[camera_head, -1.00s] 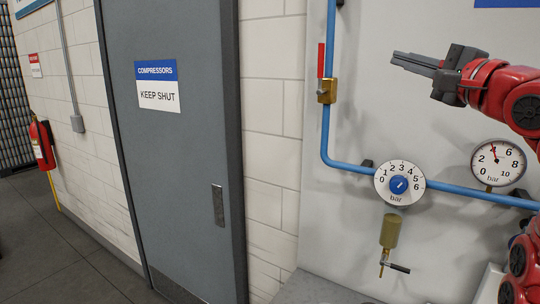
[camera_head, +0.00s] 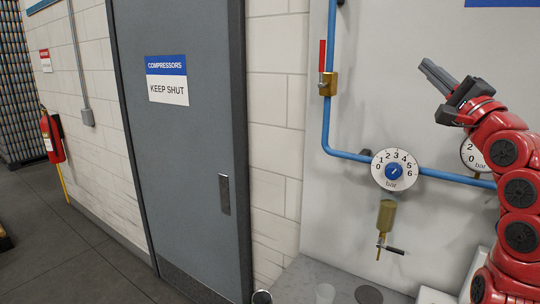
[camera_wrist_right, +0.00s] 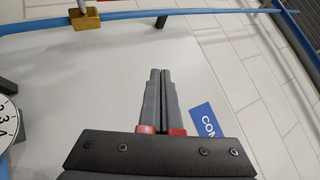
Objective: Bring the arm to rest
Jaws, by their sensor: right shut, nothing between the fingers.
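My right gripper (camera_head: 436,76) is at the upper right of the head view, on my red right arm. Its dark fingers point up and to the left, shut together and empty. It is in front of the pale wall panel, to the right of the blue pipe, touching nothing that I can see. The right wrist view also shows the fingers (camera_wrist_right: 160,80) side by side with nothing between them. My left gripper does not show.
A blue pipe (camera_head: 330,100) carries a brass valve with a red handle (camera_head: 322,56), a regulator dial (camera_head: 394,170) and a gauge (camera_head: 473,157) partly behind my arm. A brass drain (camera_head: 386,215) hangs below. A grey door (camera_head: 185,130) and fire extinguisher (camera_head: 52,137) are left.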

